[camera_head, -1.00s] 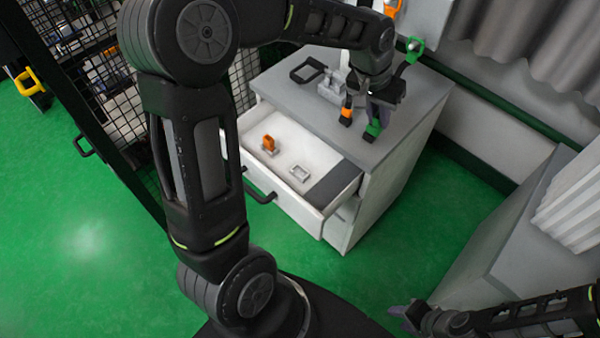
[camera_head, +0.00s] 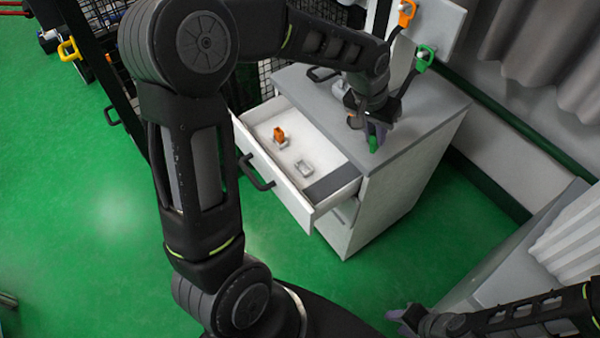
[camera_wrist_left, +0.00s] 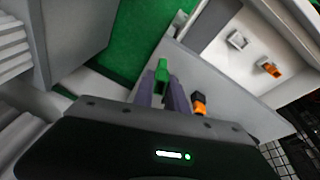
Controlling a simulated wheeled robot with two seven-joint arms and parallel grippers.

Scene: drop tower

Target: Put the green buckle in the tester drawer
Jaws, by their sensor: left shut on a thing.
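My left gripper (camera_head: 377,128) is over the front right of the cabinet top, its purple fingers shut on the green buckle (camera_head: 373,143). In the left wrist view the green buckle (camera_wrist_left: 162,76) shows between the fingertips. Whether it touches the cabinet top is unclear. The tester drawer (camera_head: 258,168) is pulled open, left of and below that gripper. Inside it an orange buckle (camera_head: 279,137) stands in a grey holder, beside an empty grey holder (camera_head: 304,168). My right gripper (camera_head: 408,318) is at the bottom right, away from the cabinet; its jaw gap is unclear.
An orange-and-black piece (camera_wrist_left: 199,104) is on the cabinet top (camera_head: 425,110) beside the left gripper. Orange (camera_head: 407,13) and green (camera_head: 425,57) pieces with black straps are at the back panel. A mesh fence stands left of the cabinet. Green floor lies open in front.

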